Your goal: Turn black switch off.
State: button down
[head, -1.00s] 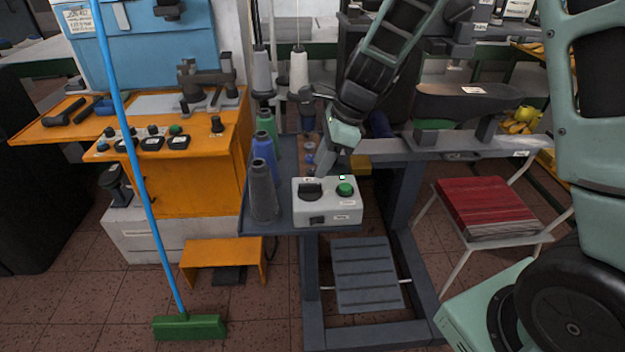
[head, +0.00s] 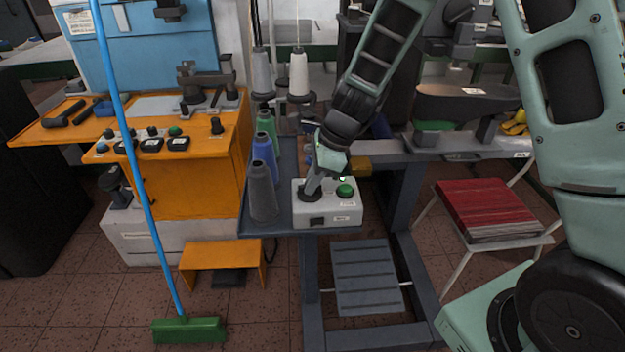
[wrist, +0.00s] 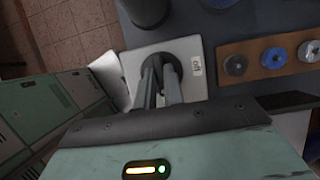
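The black switch (head: 310,191) is a round dark knob on the left of a light grey control box (head: 345,214) on a small side table. My gripper (head: 313,187) reaches down from above with its fingertips at the switch and hides part of it. In the wrist view, the two grey fingers (wrist: 162,88) lie close together with a narrow gap, at the dark switch (wrist: 156,64). Whether they press on it is hidden. An "off" label (wrist: 196,66) is beside the switch. The switch's exact angle cannot be made out.
A green button (head: 345,190) sits right of the switch on the same box. A brown holder (wrist: 253,58) with small spools is nearby in the wrist view.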

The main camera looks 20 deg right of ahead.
jog(key=shift+r+n+p, duration=0.1)
jog(key=shift+n+p, duration=0.25)
jog(key=shift+n, duration=0.05)
jog(key=n+g+p, duration=0.1)
jog(key=n+p, duration=0.1)
jog(key=n, duration=0.1)
jog(key=shift+w+r+n+g+p, duration=0.1)
jog(key=shift+w+n+g+p, duration=0.05)
jog(key=shift+n+g+p, duration=0.2)
jog(key=n+g+p, duration=0.1)
jog(key=n, duration=0.2)
jog(key=n+g+p, duration=0.1)
jog(key=n, duration=0.2)
jog(key=shift+w+n+h+p, duration=0.15)
jog(key=shift+n+h+p, duration=0.1)
jog(key=shift+h+p, duration=0.15)
jog(key=n+g+h, duration=0.1)
jog(key=n, duration=0.2)
jog(key=shift+w+a+p, duration=0.1)
jog(key=shift+p, duration=0.25)
jog(key=shift+n+g+h, duration=0.45)
jog(key=shift+n+h, duration=0.15)
jog(key=shift+n, duration=1.3)
jog(key=c, duration=1.5)
grip_release()
